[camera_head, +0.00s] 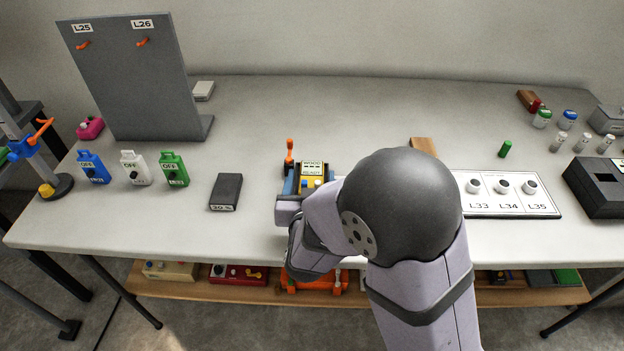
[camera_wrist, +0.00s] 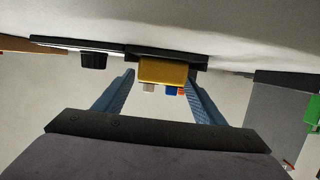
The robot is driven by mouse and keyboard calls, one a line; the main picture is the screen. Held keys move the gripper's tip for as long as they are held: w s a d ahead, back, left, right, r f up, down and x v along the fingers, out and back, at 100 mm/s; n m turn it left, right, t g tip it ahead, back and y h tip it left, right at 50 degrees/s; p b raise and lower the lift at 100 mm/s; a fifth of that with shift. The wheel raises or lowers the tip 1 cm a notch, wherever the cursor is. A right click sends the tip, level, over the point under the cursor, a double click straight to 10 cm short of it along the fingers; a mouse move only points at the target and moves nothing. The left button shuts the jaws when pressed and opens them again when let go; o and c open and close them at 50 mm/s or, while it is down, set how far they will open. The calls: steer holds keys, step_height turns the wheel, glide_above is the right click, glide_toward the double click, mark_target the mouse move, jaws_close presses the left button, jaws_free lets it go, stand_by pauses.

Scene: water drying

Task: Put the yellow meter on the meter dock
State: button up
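The yellow meter (camera_head: 312,169), with a label reading "WOOD READY", is partly covered by my arm in the head view. In the wrist view the yellow meter (camera_wrist: 163,71) sits against a dark base (camera_wrist: 167,54) on the table; I cannot tell whether this base is the meter dock. White and blue knobs show on the meter. My gripper (camera_wrist: 160,75) is open, with its blue fingers spread on either side of the meter. A small gap shows at the left finger; contact at the right one is unclear. The gripper is mostly hidden in the head view.
An orange-handled device (camera_head: 289,152) stands just behind the meter. A dark block (camera_head: 226,190) lies left of it. A white panel (camera_head: 545,207) labelled L33 to L35 is at the right. A wooden block (camera_head: 424,146) lies behind my arm. The table's back middle is clear.

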steer(key=shift+s+d+f, duration=0.1)
steer(key=shift+s+f, duration=0.05)
steer(key=shift+f, duration=0.3)
steer(key=shift+s+d+f, duration=0.1)
steer(key=shift+s+f, duration=0.05)
steer(key=shift+f, duration=0.3)
steer(key=shift+w+a+r+p, duration=0.15)
steer(key=shift+a+r+p, duration=0.05)
steer(key=shift+r+p, duration=0.4)
steer(key=p+v, duration=0.2)
steer(key=v, duration=0.1)
steer(key=shift+s+r, duration=0.2)
steer(key=shift+r, duration=0.25)
steer(key=p+v, duration=0.1)
steer(key=p, duration=0.2)
steer(key=shift+s+r+p, duration=0.2)
steer(key=shift+s+p, duration=0.1)
steer(key=p, duration=0.2)
steer(key=s+p, duration=0.1)
steer(key=p, duration=0.1)
steer(key=shift+a+r, duration=0.15)
steer(key=shift+r, duration=0.05)
steer(key=p, duration=0.2)
steer(key=shift+s+p, duration=0.3)
steer(key=shift+p, duration=0.05)
steer(key=shift+s+f+p, duration=0.1)
steer(key=shift+s+p, duration=0.1)
steer(key=shift+p, duration=0.25)
